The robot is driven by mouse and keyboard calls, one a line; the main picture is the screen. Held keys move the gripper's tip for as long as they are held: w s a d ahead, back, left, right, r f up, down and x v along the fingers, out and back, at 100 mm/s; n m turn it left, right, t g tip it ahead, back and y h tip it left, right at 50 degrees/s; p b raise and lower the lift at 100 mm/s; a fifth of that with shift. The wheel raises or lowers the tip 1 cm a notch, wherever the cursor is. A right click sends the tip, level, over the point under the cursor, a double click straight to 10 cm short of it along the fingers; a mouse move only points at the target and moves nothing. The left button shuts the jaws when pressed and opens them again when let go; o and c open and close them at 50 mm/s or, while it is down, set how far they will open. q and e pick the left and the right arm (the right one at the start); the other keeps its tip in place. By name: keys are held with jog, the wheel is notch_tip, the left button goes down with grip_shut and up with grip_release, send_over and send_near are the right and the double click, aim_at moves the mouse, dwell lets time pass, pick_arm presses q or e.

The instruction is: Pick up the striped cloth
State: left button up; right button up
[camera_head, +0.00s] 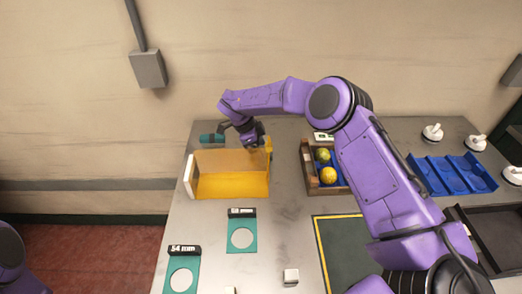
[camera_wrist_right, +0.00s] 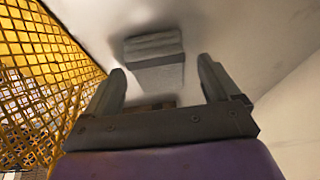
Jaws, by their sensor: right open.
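My right gripper (camera_head: 252,140) is low behind the back edge of the yellow crate (camera_head: 232,187), near its right corner. In the right wrist view the gripper (camera_wrist_right: 162,66) has its fingers wide apart with nothing clasped. A grey, layered block with faint lines (camera_wrist_right: 153,48) lies beyond and between the fingertips, apart from them. It may be the folded striped cloth, but I cannot be sure. I make out no striped cloth in the head view; the arm and crate may hide it. My left gripper is out of view.
Yellow mesh (camera_wrist_right: 55,65) stands close left of the fingers. A teal cylinder (camera_head: 210,139) is left of the gripper. A brown box (camera_head: 312,188) holds round fruit. A blue tray (camera_head: 450,176) is at right. Two teal gauge plates (camera_head: 243,250) (camera_head: 167,280) lie in front.

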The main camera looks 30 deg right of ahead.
jog(key=c, duration=1.2)
